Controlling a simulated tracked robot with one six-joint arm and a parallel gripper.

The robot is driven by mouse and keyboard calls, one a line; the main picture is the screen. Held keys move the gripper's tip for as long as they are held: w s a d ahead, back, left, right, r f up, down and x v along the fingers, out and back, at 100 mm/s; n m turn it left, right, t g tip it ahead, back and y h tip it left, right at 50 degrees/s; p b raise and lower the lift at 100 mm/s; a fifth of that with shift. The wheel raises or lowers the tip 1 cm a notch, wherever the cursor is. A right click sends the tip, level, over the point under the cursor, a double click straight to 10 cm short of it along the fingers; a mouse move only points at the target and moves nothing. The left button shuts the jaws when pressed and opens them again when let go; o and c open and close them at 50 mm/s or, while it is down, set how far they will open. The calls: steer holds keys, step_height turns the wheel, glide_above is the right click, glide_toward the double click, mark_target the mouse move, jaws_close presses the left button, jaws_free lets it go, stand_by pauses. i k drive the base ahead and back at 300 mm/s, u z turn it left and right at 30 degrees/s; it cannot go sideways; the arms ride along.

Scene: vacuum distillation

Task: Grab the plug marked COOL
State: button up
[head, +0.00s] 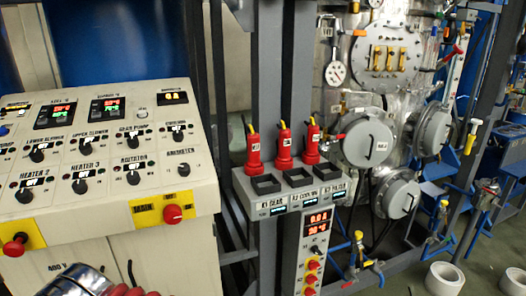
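Three red plugs stand upright in a row on a grey socket box, right of centre in the head view. Each has a small white label, too small to read surely. The middle plug (284,146) stands behind the socket plate that seems to read COOLING, so it is likely the one marked COOL. The left plug (253,148) is behind the GEAR plate, and the right plug (311,141) is behind the FILTER plate. Short yellow pieces stick out at the plug tops. My gripper is not in view.
Three dark square openings lie in front of the plugs on the socket box (246,199). A white control panel (105,199) with knobs fills the left. A steel vessel (330,100) with round hatches stands right. A silver and red part shows at the bottom left. White rolls (444,279) lie bottom right.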

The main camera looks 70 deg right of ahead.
mark_target(284, 136)
steer(key=u, duration=1.4)
steer(key=k, duration=2.1)
steer(key=z, duration=0.55)
